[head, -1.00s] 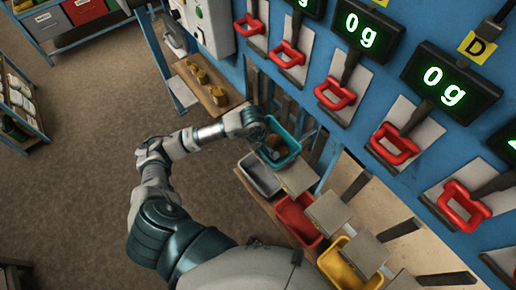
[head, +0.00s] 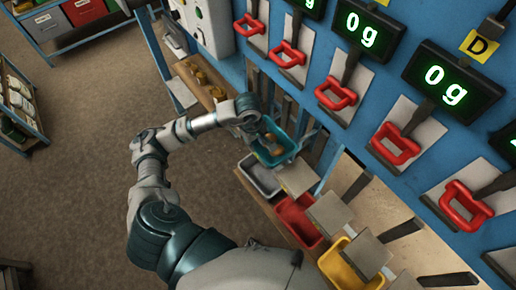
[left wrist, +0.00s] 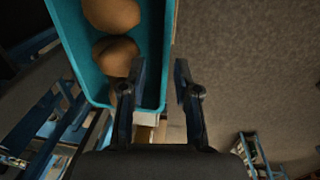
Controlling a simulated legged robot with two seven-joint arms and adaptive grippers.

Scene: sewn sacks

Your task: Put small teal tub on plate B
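The small teal tub (head: 291,151) is in the middle of the head view, tilted, with rounded brown things inside. No plate with a readable B shows. My right gripper is out of view.
Grey (head: 258,176), red (head: 297,220) and yellow (head: 345,268) tubs stand in a row beside grey square plates (head: 330,211). The blue wall carries red handles (head: 398,145) and displays reading 0 g (head: 452,88). A D label (head: 478,46) is at upper right. Open floor lies left.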

